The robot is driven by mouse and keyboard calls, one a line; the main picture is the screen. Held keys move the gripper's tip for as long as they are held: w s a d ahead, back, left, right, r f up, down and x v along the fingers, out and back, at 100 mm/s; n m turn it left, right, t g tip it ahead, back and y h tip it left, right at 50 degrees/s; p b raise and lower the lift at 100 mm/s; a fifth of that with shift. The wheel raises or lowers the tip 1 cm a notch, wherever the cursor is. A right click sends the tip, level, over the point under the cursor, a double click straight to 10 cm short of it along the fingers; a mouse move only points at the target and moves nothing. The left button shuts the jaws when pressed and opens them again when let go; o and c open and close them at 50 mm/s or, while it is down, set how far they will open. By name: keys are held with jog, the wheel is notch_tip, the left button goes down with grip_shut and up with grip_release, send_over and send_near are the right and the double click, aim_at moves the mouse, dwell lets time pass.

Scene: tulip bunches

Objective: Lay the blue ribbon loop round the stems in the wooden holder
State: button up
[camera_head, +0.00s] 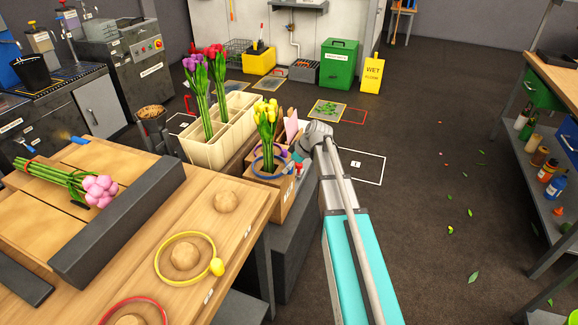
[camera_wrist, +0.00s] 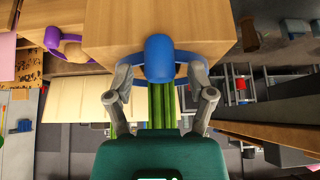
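The wooden holder (camera_head: 266,199) stands upright beyond the workbench's right end, with a bunch of yellow tulips (camera_head: 267,125) in it. The blue ribbon loop (camera_head: 270,177) is at the holder's top and appears to go around the stems. Its blue knob (camera_wrist: 160,58) shows in the wrist view, with the green stems (camera_wrist: 162,106) below it in the picture. My gripper (camera_wrist: 160,76) has its fingers spread on either side of the knob, with a gap on both sides. In the head view, my gripper is at the holder's right side, its fingertips partly hidden.
A cream divided crate (camera_head: 216,150) with purple and red tulips stands behind the holder. A purple loop (camera_wrist: 58,40) is near it. On the workbench (camera_head: 216,255) are a yellow loop (camera_head: 168,279), a red loop (camera_head: 110,312) and pink tulips (camera_head: 98,190).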

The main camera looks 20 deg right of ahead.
jog(key=shift+r, duration=0.1)
dwell(0.3)
notch_tip(320, 180, up, 30)
jog(key=p, duration=3)
dwell(0.9)
jog(key=s+a+f+m+g+h, duration=0.1)
jog(key=s+a+m, duration=0.1)
jog(key=s, duration=0.6)
jog(key=s+a+m+g+h, duration=0.1)
jog(key=s+a+m+h, duration=0.1)
jog(key=s+m, duration=0.3)
jog(key=s+a+f+m+g+h, duration=0.1)
jog(key=s+a+m+h, duration=0.1)
jog(key=s, duration=0.9)
jog(key=shift+s+a+f+m+g, duration=0.35)
jog(key=shift+s+m+g, duration=0.05)
jog(key=shift+m, duration=0.4)
